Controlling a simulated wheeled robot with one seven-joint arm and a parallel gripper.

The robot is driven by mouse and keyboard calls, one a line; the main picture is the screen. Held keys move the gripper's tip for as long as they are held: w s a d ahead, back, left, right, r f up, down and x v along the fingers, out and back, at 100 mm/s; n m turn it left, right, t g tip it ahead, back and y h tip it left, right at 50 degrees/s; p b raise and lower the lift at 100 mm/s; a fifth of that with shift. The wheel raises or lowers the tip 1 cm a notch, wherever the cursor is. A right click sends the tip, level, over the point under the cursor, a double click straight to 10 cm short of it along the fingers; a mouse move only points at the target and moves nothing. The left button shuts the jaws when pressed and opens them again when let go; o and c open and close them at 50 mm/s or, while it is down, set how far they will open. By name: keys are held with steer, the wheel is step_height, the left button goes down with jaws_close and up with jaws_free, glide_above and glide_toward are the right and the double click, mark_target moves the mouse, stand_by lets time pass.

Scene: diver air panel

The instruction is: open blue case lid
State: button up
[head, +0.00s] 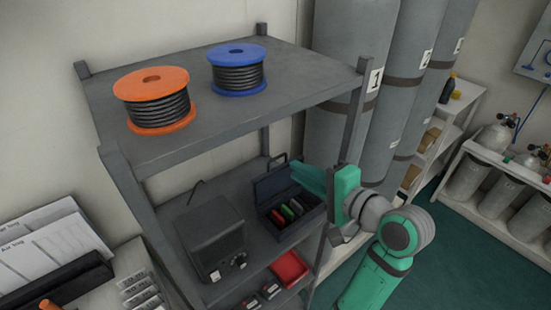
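The dark blue case (263,212) stands on the middle shelf of the grey rack. Its lid (272,182) is raised at the back, with a handle on its top edge. Several red, green and pale items show inside the case. My green gripper (305,178) comes in from the right, with its fingers at the right end of the case, near the raised lid. Whether the fingers touch the lid, and whether they are open or shut, I cannot tell. The gripper hides the case's upper right part.
A dark box with knobs (210,243) stands left of the case. A red tray (291,269) lies lower down in front. The top shelf (200,135) overhangs, carrying an orange reel (152,82) and a blue reel (237,54). Tall grey cylinders (340,125) stand behind my arm.

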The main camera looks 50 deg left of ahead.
mark_target(278, 158)
steer(key=x, duration=1)
steer(key=shift+w+a+f, duration=0.1)
steer(key=shift+w+a, duration=0.05)
steer(key=shift+w, duration=0.15)
steer(key=shift+s+a, duration=0.1)
steer(key=shift+s, duration=0.05)
jaws_close()
steer(key=shift+w+d, duration=0.2)
steer(key=shift+w, duration=0.05)
stand_by(0.6)
steer(key=shift+d, duration=0.1)
